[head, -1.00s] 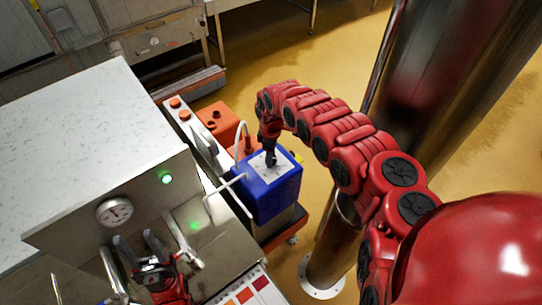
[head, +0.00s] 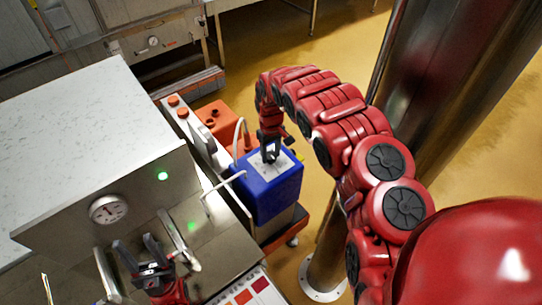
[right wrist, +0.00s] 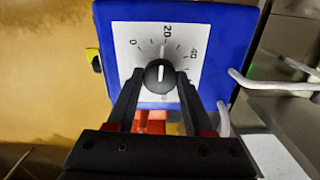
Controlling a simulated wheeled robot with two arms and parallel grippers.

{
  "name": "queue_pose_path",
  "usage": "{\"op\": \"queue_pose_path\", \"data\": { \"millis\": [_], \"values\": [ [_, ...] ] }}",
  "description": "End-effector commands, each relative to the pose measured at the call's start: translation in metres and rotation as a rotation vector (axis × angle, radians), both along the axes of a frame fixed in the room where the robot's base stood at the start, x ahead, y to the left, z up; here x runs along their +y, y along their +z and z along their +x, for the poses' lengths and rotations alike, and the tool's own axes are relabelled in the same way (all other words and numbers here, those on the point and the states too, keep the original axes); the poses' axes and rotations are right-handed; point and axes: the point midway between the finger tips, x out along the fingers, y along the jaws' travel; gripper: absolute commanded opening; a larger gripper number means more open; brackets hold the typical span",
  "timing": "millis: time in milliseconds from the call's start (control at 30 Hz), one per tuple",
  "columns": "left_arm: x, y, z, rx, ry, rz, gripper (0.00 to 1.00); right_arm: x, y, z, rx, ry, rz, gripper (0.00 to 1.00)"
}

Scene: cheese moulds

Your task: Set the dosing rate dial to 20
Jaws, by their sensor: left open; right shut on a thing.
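The dosing rate dial is a black round knob (right wrist: 160,76) with a white pointer line, on a white scale plate (right wrist: 122,65) marked 0, 20 and 40. The plate is on a blue box (head: 268,195). In the right wrist view, the pointer points up, close to the 20 mark. My right gripper (head: 270,150) reaches down onto the plate. It is shut on the knob, with one finger on each side. The head view mostly hides the knob behind the gripper. My left gripper (head: 135,242) is open and empty, near the steel panel.
A steel panel with a round gauge (head: 109,209) and a green light (head: 163,176) stands left of the blue box. White hoses (head: 222,184) run beside the box. A large steel column (head: 440,80) stands to the right. An orange case (head: 216,118) is behind.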

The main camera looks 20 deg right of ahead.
Motion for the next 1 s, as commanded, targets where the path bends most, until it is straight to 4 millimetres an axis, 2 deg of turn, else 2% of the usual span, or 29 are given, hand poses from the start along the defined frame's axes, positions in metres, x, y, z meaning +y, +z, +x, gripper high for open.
{"op": "queue_pose_path", "data": {
  "millis": [200,733,767,900,933,1000],
  "values": [
    [0.0,-0.0084,0.0,0.0,0.0,0.0,0.5,-0.0003,0.0008,0.0018,-0.005,-0.07,0.0,0.0],
    [0.0001,-0.0094,-0.0001,0.0,0.0,0.0,0.5,-0.0002,0.0022,0.0018,-0.005,-0.093,0.0,0.0],
    [0.0001,-0.0094,0.0,0.0,0.0,0.0,0.5,-0.0002,0.0022,0.0018,-0.005,-0.093,0.0,0.53],
    [0.0,-0.0095,0.0,0.0,0.0,0.0,0.5,-0.0002,0.0017,0.0013,-0.003,-0.092,0.0,0.79],
    [0.0,-0.0095,0.0,0.0,0.0,0.0,0.5,-0.0001,0.0015,0.0011,-0.003,-0.092,0.0,0.82],
    [0.0,-0.0095,0.0,0.0,0.0,0.0,0.5,-0.0002,0.0012,0.0008,-0.002,-0.092,0.0,0.82]
  ]
}}
